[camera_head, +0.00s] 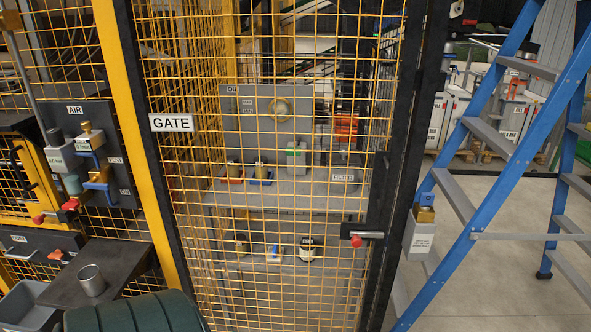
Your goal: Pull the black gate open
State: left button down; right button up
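The black-framed gate (401,120) with yellow wire mesh fills the middle of the head view. A white sign reading GATE (171,122) is on its left side. A dark latch plate with a grey handle (368,234) and a red knob (356,241) sits low on its right side. The gate looks closed against the dark post at its right, though the seam is hard to make out. Neither of my grippers is in view.
Behind the mesh is a bench (290,198) with small fittings. A blue stepladder (500,160) stands close at the right of the gate. At left are an AIR panel (115,175), a dark shelf with a metal cup (92,281), and a grey bin (28,306). Floor shows at far right.

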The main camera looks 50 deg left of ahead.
aim_at(387, 164)
jog(key=u, duration=1.9)
jog(key=k+j, duration=0.35)
jog(key=k+z, duration=0.1)
jog(key=z, duration=1.75)
